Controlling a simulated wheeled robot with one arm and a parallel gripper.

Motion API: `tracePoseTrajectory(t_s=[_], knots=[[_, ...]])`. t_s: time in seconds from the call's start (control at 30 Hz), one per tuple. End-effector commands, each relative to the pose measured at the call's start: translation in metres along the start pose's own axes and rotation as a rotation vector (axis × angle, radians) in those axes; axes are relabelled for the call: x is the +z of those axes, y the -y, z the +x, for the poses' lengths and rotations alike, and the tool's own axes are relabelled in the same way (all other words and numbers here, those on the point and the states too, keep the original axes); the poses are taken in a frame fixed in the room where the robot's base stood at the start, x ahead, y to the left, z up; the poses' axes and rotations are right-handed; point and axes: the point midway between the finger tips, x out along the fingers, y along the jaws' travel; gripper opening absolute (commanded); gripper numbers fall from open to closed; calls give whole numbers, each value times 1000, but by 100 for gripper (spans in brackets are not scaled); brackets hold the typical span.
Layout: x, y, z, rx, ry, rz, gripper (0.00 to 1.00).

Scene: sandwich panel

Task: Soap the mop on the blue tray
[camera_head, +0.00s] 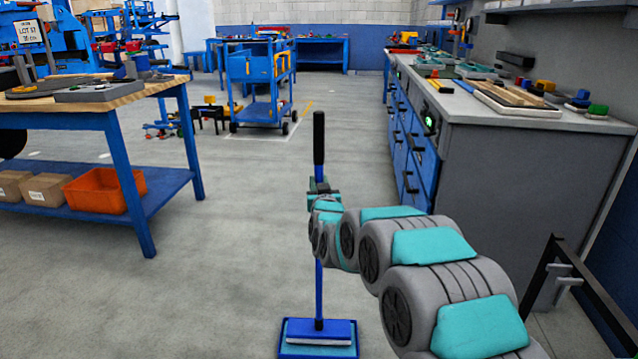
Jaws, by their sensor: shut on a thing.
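The mop stands upright in the middle of the head camera view, with a black grip on top, a blue pole (319,285) and a flat blue head (319,331) with a pale lower edge. The mop head is at the blue tray (289,350) on the floor, over its middle; I cannot tell whether it touches the tray's bottom. The tray is cut off by the lower picture edge. My gripper (321,190) is shut on the mop's pole just below the black grip. My forearm hides part of the pole and the finger contact is small in view.
A blue workbench (110,120) with a wooden top stands at left, an orange bin (105,190) on its lower shelf. A grey counter (470,110) with blue drawers runs along the right. A blue cart (258,90) stands behind. Grey floor is clear left of the mop.

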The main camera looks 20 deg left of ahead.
Motion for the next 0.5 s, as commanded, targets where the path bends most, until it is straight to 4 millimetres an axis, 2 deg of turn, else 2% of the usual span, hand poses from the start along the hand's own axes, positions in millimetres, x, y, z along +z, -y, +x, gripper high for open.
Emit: tracePoseTrajectory(t_s=[0.5], knots=[[4,0,0,0,-2,0,0]])
